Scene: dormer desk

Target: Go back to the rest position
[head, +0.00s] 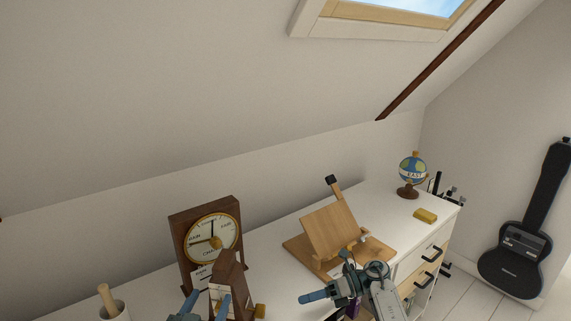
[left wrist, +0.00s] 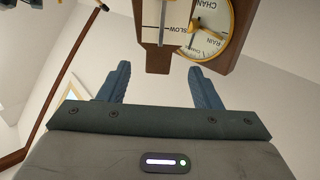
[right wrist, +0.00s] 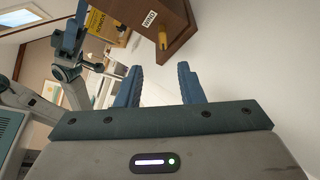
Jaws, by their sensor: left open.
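My left gripper (head: 205,303) is low in the head view, in front of the brown clock-like dial (head: 211,243) and by a small dark wooden case (head: 231,284). In the left wrist view its blue fingers (left wrist: 159,85) are apart with nothing between them, and the dial (left wrist: 205,25) and case (left wrist: 160,30) show beyond the tips. My right gripper (head: 314,297) is at the bottom centre, right of the case and in front of the wooden stand. In the right wrist view its fingers (right wrist: 158,80) are apart and empty, with the case marked WIND (right wrist: 155,20) above them.
A wooden book stand (head: 330,231) stands mid-desk. A small globe (head: 412,174) and a yellow block (head: 425,215) are at the right end. A sloped wall rises behind. A guitar case (head: 520,245) leans at the far right.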

